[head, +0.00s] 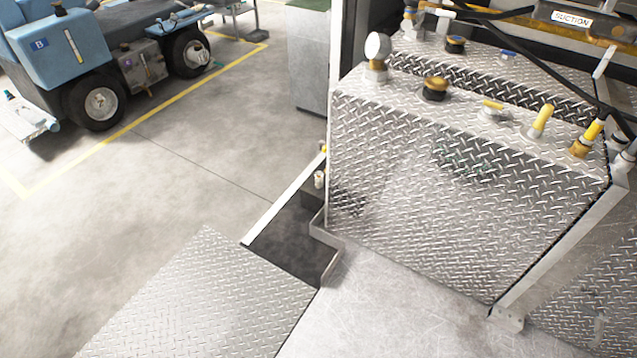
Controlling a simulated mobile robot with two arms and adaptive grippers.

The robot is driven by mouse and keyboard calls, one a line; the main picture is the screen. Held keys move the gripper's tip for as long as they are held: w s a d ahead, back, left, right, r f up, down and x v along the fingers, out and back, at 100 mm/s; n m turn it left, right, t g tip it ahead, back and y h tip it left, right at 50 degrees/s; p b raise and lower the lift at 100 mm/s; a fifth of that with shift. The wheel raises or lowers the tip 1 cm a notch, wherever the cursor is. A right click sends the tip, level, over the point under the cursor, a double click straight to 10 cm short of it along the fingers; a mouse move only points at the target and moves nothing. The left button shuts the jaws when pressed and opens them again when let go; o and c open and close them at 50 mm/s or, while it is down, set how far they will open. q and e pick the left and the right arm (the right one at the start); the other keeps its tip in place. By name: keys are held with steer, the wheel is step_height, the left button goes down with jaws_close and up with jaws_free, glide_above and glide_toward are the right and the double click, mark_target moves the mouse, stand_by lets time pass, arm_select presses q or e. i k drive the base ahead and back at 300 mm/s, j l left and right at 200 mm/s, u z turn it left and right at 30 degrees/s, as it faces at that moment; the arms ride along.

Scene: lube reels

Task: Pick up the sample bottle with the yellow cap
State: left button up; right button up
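I cannot clearly make out a sample bottle with a yellow cap. A small pale object (319,179) with a yellowish spot just above it sits by the tank's left edge, too small to identify. Yellow parts show on top of the diamond-plate tank: a yellow-brown cap on a black base (435,88), a small yellow-topped fitting (492,108) and a yellow handle (542,121). Neither of my grippers is in view.
The diamond-plate tank (440,190) fills the right, with black hoses and a "SUCTION" label (572,19) above it. A dark recess (290,240) lies left of it. A blue vehicle (70,50) stands at upper left. The concrete floor (130,190) between is clear.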

mark_target(318, 175)
steer(key=i+j+z, duration=0.1)
steer(key=z, duration=0.35)
steer(key=i+j+z, duration=0.1)
steer(key=j+z, duration=0.2)
steer(key=z, duration=0.15)
steer(key=i+j+z, duration=0.2)
steer(key=j, duration=0.35)
steer(key=i+j+z, duration=0.15)
steer(key=j, duration=0.4)
steer(key=i+j+z, duration=0.2)
steer(key=j, duration=0.35)
steer(key=j+z, duration=0.2)
steer(key=j, duration=0.4)
